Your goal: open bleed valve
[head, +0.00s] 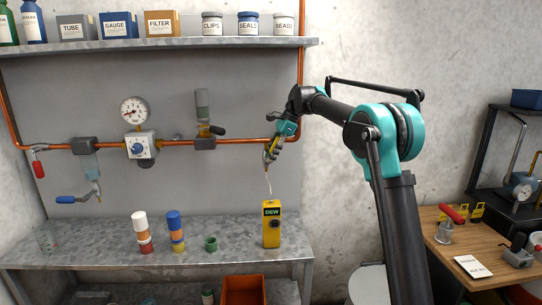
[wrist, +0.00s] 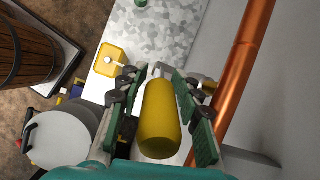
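A yellow handle (wrist: 160,120), which I take to be the bleed valve's lever, lies between the fingers of my gripper (wrist: 157,88) in the wrist view. Small gaps show on both sides of the handle, so the fingers look open around it. A brass fitting (wrist: 208,87) sits beside it on the copper pipe. In the head view my gripper (head: 271,150) is at the right end of the pipe, hiding most of the valve. A thin pale tube (head: 268,184) hangs below, above the yellow DEW meter (head: 271,237) on the bench.
The copper pipe (head: 180,143) crosses the wall panel with a gauge (head: 134,111), a blue-knobbed regulator (head: 141,146), a red lever (head: 38,168), a blue lever (head: 67,199) and a black lever (head: 217,130). Coloured stacks (head: 142,233) stand on the grey bench (head: 100,254). A shelf (head: 150,44) is above.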

